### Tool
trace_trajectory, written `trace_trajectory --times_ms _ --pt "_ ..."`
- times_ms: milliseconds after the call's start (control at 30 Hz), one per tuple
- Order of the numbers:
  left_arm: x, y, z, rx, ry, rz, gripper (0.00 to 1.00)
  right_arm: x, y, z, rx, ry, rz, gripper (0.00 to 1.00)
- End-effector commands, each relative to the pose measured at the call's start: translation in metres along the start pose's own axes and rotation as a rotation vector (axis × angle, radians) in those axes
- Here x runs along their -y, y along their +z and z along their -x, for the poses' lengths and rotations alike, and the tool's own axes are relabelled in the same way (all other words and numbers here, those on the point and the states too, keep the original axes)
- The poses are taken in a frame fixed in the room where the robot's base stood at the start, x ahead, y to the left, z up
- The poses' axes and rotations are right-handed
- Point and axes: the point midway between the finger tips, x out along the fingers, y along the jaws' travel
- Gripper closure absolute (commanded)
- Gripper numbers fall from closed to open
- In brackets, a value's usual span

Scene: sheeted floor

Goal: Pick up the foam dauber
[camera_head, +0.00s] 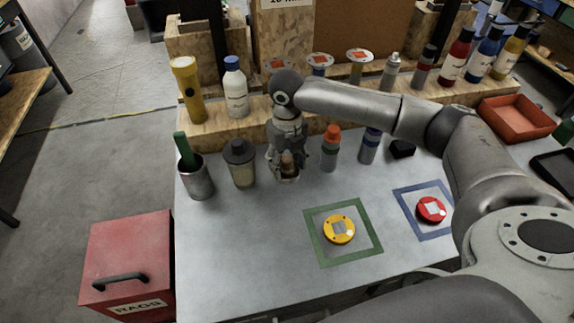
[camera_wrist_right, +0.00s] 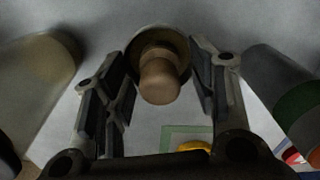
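The foam dauber appears to be the small tan, round-topped piece on a dark round base (camera_wrist_right: 160,78). In the head view it shows only partly, as a brownish shape (camera_head: 287,165) on the grey table. My right gripper (camera_head: 286,172) points down over it. In the right wrist view the two fingers of my right gripper (camera_wrist_right: 158,82) stand apart on either side of the tan piece, with a gap showing on each side. The dauber's lower part is hard to make out. My left gripper is not in view.
A metal cup (camera_head: 196,178) is farther left. A wooden shelf with bottles (camera_head: 235,88) runs behind. A yellow disc (camera_head: 339,229) lies in a green frame in front.

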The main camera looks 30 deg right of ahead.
Motion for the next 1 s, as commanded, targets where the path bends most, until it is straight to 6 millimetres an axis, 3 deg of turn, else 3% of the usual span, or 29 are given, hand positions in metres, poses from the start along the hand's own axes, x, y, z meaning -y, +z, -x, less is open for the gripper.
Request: trace_trajectory --times_ms 33,367,767,1000 --pt "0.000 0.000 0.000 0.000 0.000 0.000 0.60 0.000 0.000 0.000 0.000 0.000 0.000 0.54" --pt "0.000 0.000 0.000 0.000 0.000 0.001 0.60 0.000 0.000 0.001 0.000 0.000 0.000 0.94" --pt "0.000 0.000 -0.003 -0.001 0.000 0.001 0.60 0.000 0.001 0.008 0.002 0.002 -0.001 0.94" --pt "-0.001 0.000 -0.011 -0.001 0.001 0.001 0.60 0.008 -0.005 0.042 0.003 -0.001 -0.003 0.94"
